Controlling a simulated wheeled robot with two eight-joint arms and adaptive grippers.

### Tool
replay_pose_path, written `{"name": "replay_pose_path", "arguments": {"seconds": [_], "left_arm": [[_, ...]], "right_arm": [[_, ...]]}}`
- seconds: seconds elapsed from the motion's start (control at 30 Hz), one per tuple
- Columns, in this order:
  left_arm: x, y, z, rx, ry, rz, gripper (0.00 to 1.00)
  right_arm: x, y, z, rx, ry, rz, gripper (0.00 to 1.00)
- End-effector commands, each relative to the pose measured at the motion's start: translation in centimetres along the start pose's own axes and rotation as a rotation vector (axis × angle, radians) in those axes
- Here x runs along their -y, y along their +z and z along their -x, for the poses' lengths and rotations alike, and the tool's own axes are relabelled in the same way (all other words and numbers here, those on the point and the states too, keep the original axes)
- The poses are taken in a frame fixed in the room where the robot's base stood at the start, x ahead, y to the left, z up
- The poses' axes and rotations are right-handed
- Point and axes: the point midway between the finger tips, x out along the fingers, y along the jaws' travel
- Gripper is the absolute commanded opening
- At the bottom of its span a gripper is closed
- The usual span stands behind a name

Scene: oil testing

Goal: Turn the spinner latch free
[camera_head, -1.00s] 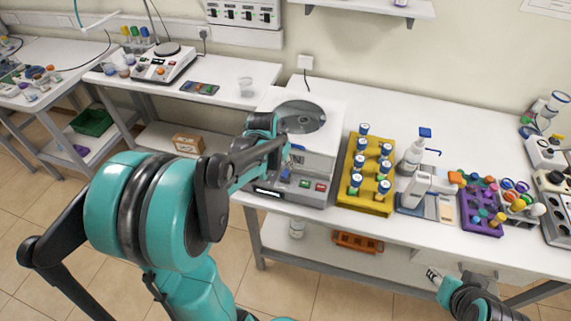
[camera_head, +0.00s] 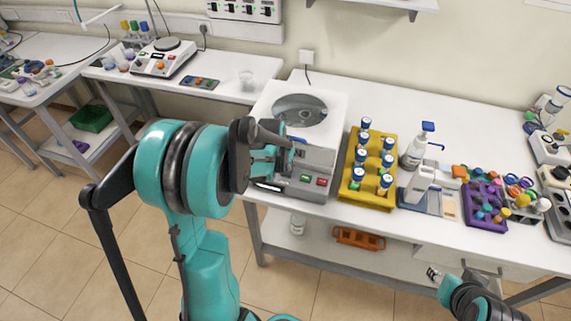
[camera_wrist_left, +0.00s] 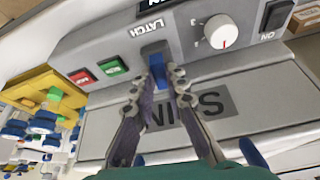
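The spinner (camera_head: 335,160) is a light grey box with a round dark window on top and a sloped front panel. Its blue latch (camera_wrist_left: 154,49) sits below the LATCH label in the left wrist view. My left gripper (camera_wrist_left: 165,75) is at the panel with its fingers close together on either side of the blue latch, shut on it. The fingertips partly hide the latch. In the head view my left gripper (camera_head: 285,158) covers the latch area. My right gripper (camera_head: 438,273) is low at the bottom right, apart from the spinner; its fingers are too small to read.
A yellow rack (camera_head: 353,190) of blue-capped vials stands close on the spinner's right. Beyond it are a white pump bottle (camera_head: 418,150) and a purple rack (camera_head: 476,212). Red and green buttons (camera_wrist_left: 113,66) and a white knob (camera_wrist_left: 221,31) flank the latch.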

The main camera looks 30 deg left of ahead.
Motion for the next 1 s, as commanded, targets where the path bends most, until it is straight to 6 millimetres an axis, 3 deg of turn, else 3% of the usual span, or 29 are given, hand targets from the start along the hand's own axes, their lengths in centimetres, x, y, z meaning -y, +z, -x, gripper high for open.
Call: {"name": "replay_pose_path", "arguments": {"seconds": [0.73, 0.77, 0.83, 1.0], "left_arm": [[-0.15, 0.0, 0.0, 0.0, -0.051, 0.125, 0.0], [-0.15, 0.0, 0.0, 0.0, -0.051, 0.125, 0.19], [-0.14, 0.0, 0.0, 0.0, -0.051, 0.125, 0.34], [-0.14, -0.01, 0.0, 0.0, -0.051, 0.124, 0.34]], "right_arm": [[0.0, 0.14, -0.2, 0.0, 0.0, 0.0, 0.4], [0.0, 0.14, -0.2, 0.0, 0.0, 0.0, 0.4], [0.0, 0.14, -0.2, 0.0, 0.0, 0.0, 0.4], [0.0, 0.14, -0.2, 0.0, 0.0, 0.0, 0.4]]}}
